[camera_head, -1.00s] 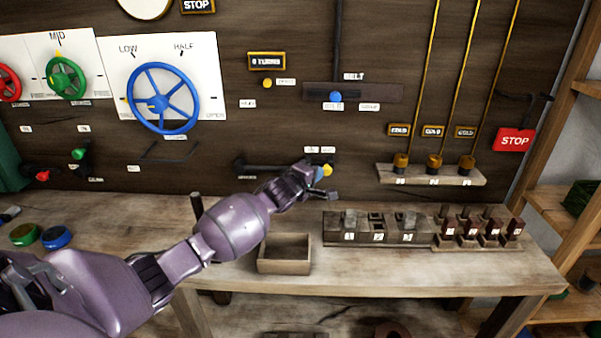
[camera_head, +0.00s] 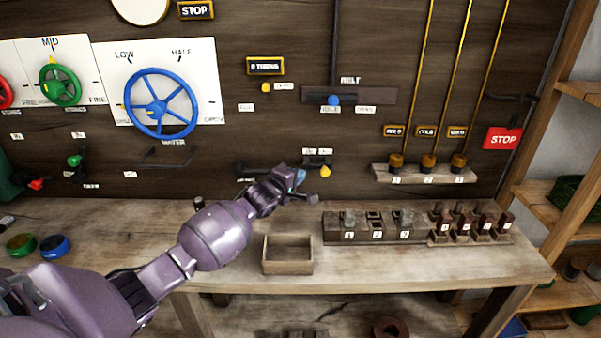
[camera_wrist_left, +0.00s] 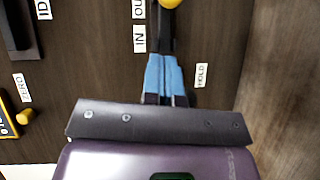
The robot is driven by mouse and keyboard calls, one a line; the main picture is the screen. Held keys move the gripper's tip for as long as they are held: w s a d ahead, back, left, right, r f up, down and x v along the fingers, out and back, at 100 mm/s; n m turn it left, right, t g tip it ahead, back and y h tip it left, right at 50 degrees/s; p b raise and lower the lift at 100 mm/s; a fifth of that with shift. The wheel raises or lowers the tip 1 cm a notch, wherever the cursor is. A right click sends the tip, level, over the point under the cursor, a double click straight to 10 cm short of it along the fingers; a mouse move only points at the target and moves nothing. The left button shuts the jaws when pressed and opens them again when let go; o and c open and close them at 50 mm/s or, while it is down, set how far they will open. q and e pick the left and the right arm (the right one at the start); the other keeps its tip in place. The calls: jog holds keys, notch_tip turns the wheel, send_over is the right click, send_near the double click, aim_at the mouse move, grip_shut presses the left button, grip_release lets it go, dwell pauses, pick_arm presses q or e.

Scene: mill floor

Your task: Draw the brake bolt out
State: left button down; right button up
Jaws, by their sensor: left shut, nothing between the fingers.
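The brake bolt appears to be the short dark bar with a yellow knob (camera_head: 325,171) on the lower wall panel, under two small labels. In the left wrist view the yellow knob (camera_wrist_left: 170,3) is cut off at the top edge, beside labels reading "IN" and "OUT". My left gripper (camera_head: 302,178) is just left of the knob and apart from it. Its blue fingertips (camera_wrist_left: 163,75) are together and empty, pointing towards the dark bar below the knob. A "HOLD" label (camera_wrist_left: 201,75) is beside them. My right gripper is not in view.
The bench below holds an open wooden box (camera_head: 288,262), a numbered dark block rack (camera_head: 345,235) and several numbered dark red pieces. A small ledge (camera_head: 425,175) with brass weights on rods is to the right. Blue and green handwheels are on the left.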

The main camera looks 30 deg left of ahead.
pick_arm(q)
jog(key=s, duration=0.8)
jog(key=shift+s+r, duration=0.15)
jog(key=shift+r, duration=0.2)
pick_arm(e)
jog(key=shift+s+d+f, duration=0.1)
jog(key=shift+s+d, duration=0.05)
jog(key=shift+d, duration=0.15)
